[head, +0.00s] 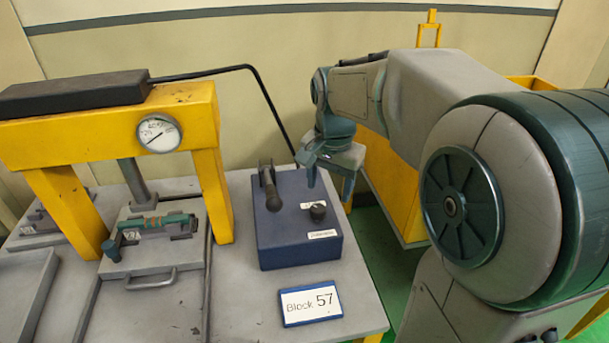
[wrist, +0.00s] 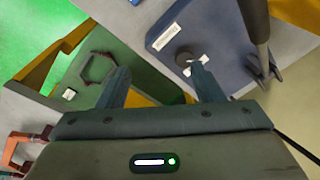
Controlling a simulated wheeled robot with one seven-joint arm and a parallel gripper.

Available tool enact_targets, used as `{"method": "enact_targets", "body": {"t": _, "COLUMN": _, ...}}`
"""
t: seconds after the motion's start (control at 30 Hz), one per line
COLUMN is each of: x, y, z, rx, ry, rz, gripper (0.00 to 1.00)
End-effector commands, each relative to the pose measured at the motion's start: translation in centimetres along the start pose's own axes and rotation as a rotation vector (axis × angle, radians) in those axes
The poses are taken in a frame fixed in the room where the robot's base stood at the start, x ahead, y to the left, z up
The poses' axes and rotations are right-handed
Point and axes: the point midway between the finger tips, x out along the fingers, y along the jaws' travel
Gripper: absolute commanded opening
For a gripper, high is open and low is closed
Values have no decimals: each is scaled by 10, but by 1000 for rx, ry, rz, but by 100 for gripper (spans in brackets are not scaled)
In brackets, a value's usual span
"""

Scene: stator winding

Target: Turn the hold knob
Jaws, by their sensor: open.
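The hold knob appears to be the small black round knob (head: 318,211) on top of the blue control box (head: 295,250), to the right of a dark lever (head: 270,185). In the wrist view the knob (wrist: 184,57) shows near the tip of one finger, beside a white label. My gripper (head: 329,180) is open and empty, above and just behind the knob in the head view. Its two fingers also show in the wrist view (wrist: 158,75), with the knob closer to the right finger. I cannot tell whether that finger touches the knob.
A yellow press frame (head: 210,180) with a gauge stands left of the box, with a clamped part beneath it. A "Block 57" sign (head: 310,303) lies in front of the box. The table edge is close on the right, with green floor beyond.

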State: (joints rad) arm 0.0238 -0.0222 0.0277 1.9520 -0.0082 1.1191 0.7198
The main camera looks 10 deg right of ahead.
Motion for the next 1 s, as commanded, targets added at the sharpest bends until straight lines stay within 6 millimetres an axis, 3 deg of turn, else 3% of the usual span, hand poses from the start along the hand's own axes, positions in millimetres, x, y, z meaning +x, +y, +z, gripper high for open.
{"method": "enact_targets", "body": {"t": 0.1, "x": 4, "y": -25, "z": -32, "rx": 169, "ry": -31, "rz": 28, "gripper": 60}}
{"method": "enact_targets", "body": {"t": 0.33, "x": 13, "y": -51, "z": -64, "rx": 379, "ry": -59, "rz": 63, "gripper": 60}}
{"method": "enact_targets", "body": {"t": 0.57, "x": 26, "y": -55, "z": -70, "rx": 425, "ry": -65, "rz": 73, "gripper": 60}}
{"method": "enact_targets", "body": {"t": 1.0, "x": 113, "y": -49, "z": -63, "rx": 422, "ry": -65, "rz": 74, "gripper": 60}}
